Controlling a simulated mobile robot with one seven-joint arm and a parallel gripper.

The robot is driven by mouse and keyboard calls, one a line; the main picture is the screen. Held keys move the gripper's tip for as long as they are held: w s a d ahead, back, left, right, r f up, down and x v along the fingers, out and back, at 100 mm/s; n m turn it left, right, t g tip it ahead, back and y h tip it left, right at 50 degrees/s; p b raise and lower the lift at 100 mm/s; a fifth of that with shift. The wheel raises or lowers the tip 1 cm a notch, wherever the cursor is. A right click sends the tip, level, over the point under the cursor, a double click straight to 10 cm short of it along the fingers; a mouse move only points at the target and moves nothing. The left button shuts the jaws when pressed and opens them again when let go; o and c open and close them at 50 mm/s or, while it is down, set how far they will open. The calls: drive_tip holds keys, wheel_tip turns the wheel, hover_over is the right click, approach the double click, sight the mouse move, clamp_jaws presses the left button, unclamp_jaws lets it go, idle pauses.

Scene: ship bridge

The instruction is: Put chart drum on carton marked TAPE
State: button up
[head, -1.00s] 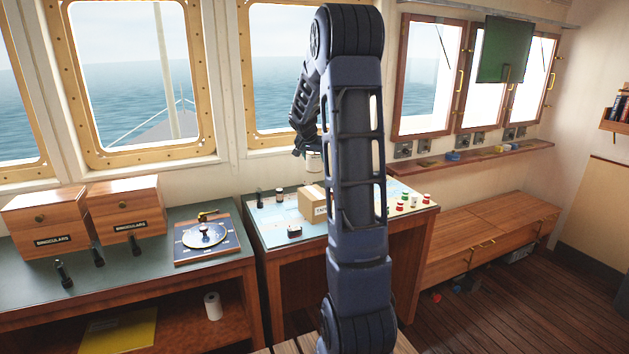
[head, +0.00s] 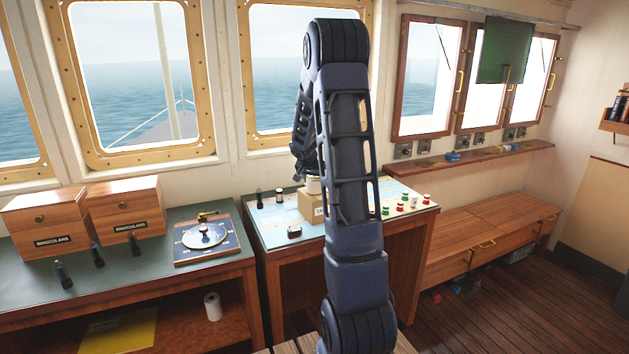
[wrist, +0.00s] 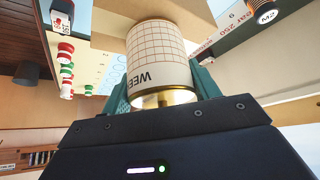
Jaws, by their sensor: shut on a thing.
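The chart drum (wrist: 160,58) is a cream cylinder with a brown grid, a brass end and lettering beginning "WEE". It fills the middle of the wrist view between the green fingers of my gripper (wrist: 163,88), which is shut on it. In the head view the drum (head: 314,185) shows just above the carton (head: 309,208), a small tan box on the chart table, its label partly hidden by my arm. The carton's tan face (wrist: 112,20) also shows behind the drum in the wrist view. I cannot tell whether drum and carton touch.
On the chart table (head: 275,237) are a small dark-and-white item (head: 294,231), dark bottles (head: 279,195) and several red, green and white pieces (head: 413,202). Two binocular boxes (head: 125,216) and a dial instrument (head: 205,236) stand on the left counter.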

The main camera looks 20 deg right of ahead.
drive_tip(key=shift+f, duration=0.1)
drive_tip(key=o, duration=1.1)
drive_tip(key=shift+s+a+r, duration=0.1)
drive_tip(key=shift+r, duration=0.35)
drive_tip(key=v, duration=1.2)
drive_tip(key=s+a+r+n+y, duration=0.1)
drive_tip(key=s+a+r+n, duration=0.2)
drive_tip(key=s, duration=0.7)
drive_tip(key=s+a+r+n+y, duration=0.1)
drive_tip(key=s+a+r, duration=0.25)
drive_tip(key=s, duration=0.55)
drive_tip(key=s+a+f+n+y, duration=0.1)
drive_tip(key=s+a, duration=0.1)
drive_tip(key=s, duration=0.4)
drive_tip(key=s+a+n, duration=0.2)
drive_tip(key=s+a, duration=0.1)
drive_tip(key=s, duration=0.2)
drive_tip(key=s+a+f+n+y, duration=0.1)
drive_tip(key=s+a, duration=0.1)
drive_tip(key=s, duration=0.4)
drive_tip(key=shift+s+a+f+n+y, duration=0.3)
drive_tip(key=shift+s+a+f+n, duration=0.05)
drive_tip(key=shift+a+n, duration=0.05)
